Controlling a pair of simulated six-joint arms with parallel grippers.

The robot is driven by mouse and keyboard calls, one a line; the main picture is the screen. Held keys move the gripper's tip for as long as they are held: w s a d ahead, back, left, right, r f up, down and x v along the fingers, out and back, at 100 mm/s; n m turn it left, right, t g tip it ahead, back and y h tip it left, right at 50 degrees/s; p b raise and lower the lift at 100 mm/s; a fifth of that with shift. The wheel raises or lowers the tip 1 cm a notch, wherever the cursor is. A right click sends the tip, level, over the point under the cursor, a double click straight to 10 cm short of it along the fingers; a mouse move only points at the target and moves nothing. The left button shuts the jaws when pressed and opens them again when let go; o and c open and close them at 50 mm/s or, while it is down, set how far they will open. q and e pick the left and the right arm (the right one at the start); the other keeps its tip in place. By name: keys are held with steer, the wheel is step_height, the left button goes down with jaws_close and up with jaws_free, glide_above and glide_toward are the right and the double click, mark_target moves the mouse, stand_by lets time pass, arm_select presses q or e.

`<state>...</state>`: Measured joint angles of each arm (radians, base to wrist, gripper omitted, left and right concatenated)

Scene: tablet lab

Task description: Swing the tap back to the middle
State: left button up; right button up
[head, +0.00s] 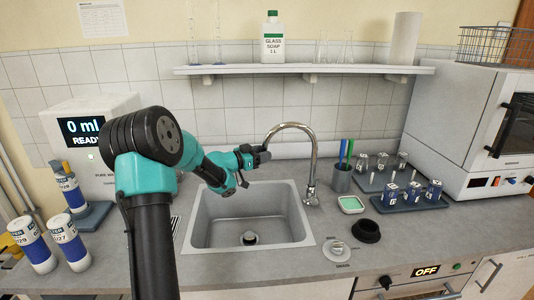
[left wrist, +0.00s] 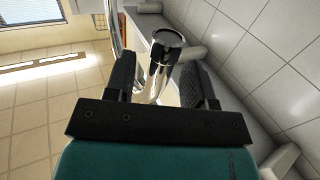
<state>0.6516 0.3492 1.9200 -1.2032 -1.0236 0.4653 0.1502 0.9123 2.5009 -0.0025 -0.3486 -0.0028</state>
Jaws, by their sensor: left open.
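The chrome tap (head: 313,160) stands behind the right part of the sink (head: 205,228). Its curved spout is turned to the left, along the back of the sink. My left gripper (head: 264,156) is at the spout's free end, above the sink's back edge. In the left wrist view its two dark fingers (left wrist: 162,88) are apart, with the spout (left wrist: 167,45) showing between them. I cannot tell whether either finger touches it. My right gripper is not in view.
A pen cup (head: 341,179), a green-topped dish (head: 351,204) and a black bowl (head: 366,231) stand right of the sink. A shelf (head: 300,69) runs above the tap. Bottles (head: 32,244) stand at the far left. The basin is open and clear.

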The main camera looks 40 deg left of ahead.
arm_select(q)
steer(key=v, duration=1.4)
steer(key=shift+s, duration=0.25)
steer(key=shift+w, duration=0.1)
steer(key=x, duration=1.5)
steer(key=shift+w, duration=0.4)
steer(key=shift+s, duration=0.15)
steer(key=shift+w+a, duration=0.2)
steer(key=shift+w, duration=1.15)
stand_by(0.8)
stand_by(0.4)
